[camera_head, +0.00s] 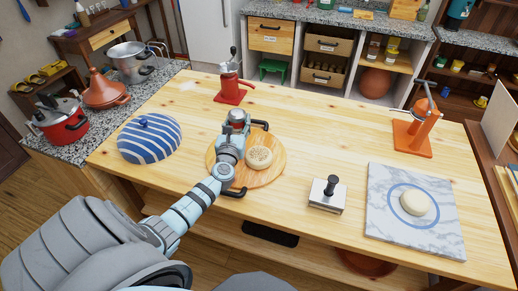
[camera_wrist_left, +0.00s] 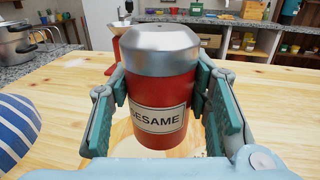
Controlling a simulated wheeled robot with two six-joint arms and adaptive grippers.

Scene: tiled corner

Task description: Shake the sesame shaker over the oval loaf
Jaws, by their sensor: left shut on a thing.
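My left gripper (camera_head: 235,131) is shut on the red sesame shaker (camera_head: 238,117), which has a silver cap. In the left wrist view the shaker (camera_wrist_left: 160,95) stands upright between the fingers, its cap up and its SESAME label facing the camera. A pale loaf (camera_head: 259,158) with specks on top lies on a round wooden board (camera_head: 275,174). In the head view the gripper and shaker are just left of and beyond the loaf; their exact height above the board is hard to tell. My right gripper is not in view.
A striped blue dome (camera_head: 149,139) stands left of the board. A metal block with black handle (camera_head: 328,194), a marble slab (camera_head: 385,228) with a dough ball (camera_head: 414,203), and an orange press (camera_head: 416,131) are to the right.

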